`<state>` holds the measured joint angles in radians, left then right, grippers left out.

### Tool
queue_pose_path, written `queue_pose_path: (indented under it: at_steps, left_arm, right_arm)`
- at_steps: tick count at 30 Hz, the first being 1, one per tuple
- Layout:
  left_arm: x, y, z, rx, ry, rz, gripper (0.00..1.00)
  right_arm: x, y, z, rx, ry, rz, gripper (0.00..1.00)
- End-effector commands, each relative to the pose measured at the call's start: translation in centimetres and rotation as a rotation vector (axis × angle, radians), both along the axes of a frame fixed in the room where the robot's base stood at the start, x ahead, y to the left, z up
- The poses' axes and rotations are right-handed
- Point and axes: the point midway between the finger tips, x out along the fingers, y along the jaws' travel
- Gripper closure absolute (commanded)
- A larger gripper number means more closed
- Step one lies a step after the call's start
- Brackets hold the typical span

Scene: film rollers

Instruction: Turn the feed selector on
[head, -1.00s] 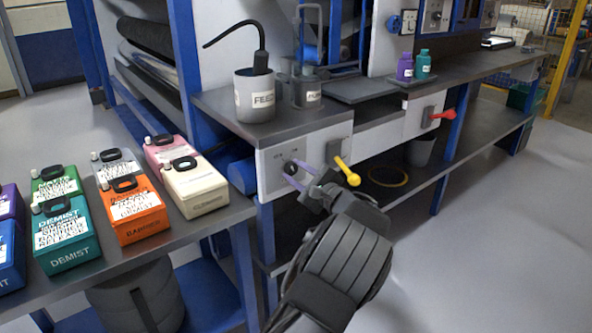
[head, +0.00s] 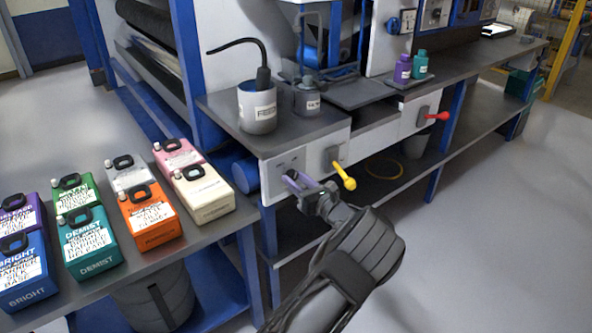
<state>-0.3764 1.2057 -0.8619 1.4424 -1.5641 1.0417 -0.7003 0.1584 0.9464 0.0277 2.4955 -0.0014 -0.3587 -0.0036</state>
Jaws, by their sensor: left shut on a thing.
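The feed selector (head: 292,174) is a small dark knob on the pale front panel (head: 273,186) below the bench top, at the left end. Small markings, too small to read, sit above it. My left gripper (head: 295,182), with purple fingers, reaches up to the panel from below and is shut on the selector. The fingers hide most of the knob, so I cannot tell its exact angle. My right gripper is not in view.
A yellow-handled lever (head: 344,176) sticks out just right of my left gripper. A red-handled lever (head: 437,116) is farther right. A grey FEED pot (head: 257,108) stands on the bench above. Several coloured jugs (head: 149,217) fill the left table.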

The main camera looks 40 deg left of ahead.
Motion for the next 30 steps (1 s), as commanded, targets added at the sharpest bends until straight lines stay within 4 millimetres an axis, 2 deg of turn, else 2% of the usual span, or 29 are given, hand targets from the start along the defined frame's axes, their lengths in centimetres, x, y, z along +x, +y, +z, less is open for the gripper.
queue_pose_path:
  at_steps: [1,9,25,26,30]
  left_arm:
    - [-0.1,0.0,0.2,0.008,0.033,0.001,1.0]
    - [-0.1,0.0,0.0,0.045,0.159,0.0,1.0]
    - [-0.1,0.0,-0.2,0.056,0.195,0.0,1.0]
    - [-0.1,0.0,-0.2,0.056,0.195,0.0,0.66]
    - [-0.1,0.0,-0.1,0.056,0.194,0.0,0.54]
  right_arm:
    - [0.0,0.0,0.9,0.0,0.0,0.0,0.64]
    - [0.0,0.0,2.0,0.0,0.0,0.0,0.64]
    - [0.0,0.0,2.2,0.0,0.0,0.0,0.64]
    - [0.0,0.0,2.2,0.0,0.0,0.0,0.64]
    - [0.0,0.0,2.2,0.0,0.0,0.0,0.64]
